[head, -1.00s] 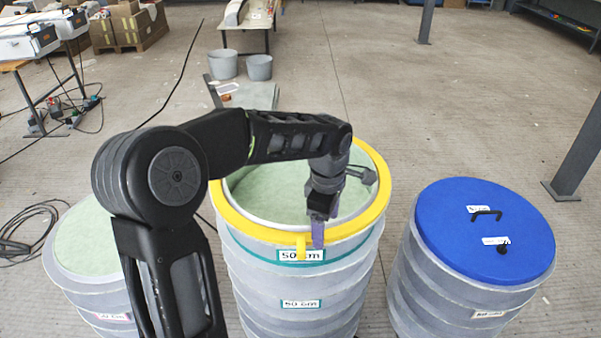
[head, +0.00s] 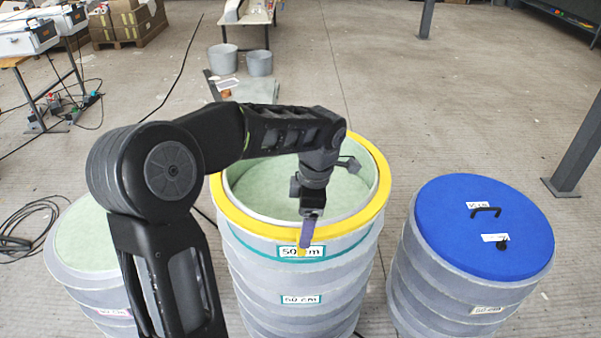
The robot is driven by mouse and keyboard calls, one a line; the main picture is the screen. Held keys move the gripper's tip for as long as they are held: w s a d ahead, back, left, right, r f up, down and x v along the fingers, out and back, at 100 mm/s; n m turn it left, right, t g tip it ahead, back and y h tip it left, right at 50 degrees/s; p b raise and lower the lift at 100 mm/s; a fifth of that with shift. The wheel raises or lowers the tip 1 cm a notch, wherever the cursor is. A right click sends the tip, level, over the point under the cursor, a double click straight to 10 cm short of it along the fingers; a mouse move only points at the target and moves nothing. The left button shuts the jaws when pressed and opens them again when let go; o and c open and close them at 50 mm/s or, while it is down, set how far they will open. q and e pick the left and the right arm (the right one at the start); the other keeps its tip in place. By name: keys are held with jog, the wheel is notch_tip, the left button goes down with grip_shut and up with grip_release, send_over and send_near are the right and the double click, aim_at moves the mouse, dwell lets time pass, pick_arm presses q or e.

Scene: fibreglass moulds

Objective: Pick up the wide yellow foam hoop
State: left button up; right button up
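The wide yellow foam hoop (head: 350,221) lies around the top rim of the middle grey ribbed mould (head: 262,285). A short yellow tab hangs at its front, now mostly behind my gripper. My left gripper (head: 306,236) reaches down over the mould, its purple finger at the hoop's front edge beside the 50 cm label. From this angle I cannot tell whether it touches or holds the hoop, or how far apart its fingers are. My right gripper is not in view.
A mould with a blue lid (head: 455,230) and black handle stands to the right. A pale green-topped mould (head: 85,240) stands at the left, partly behind my arm. Two grey buckets (head: 259,63) stand behind. A grey post (head: 580,150) rises at the right.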

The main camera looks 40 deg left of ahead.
pick_arm(q)
jog(key=shift+s+f+p, duration=0.15)
jog(key=shift+f+p, duration=0.2)
jog(key=shift+f, duration=0.2)
jog(key=f, duration=0.2)
jog(key=f+p, duration=0.1)
jog(key=f, duration=0.1)
jog(key=shift+s+a, duration=0.1)
jog(key=shift+a, duration=0.15)
jog(key=c, duration=1.4)
jog(key=shift+c, duration=0.2)
notch_tip(320, 180, up, 10)
jog(key=b, duration=0.1)
jog(key=shift+b, duration=0.3)
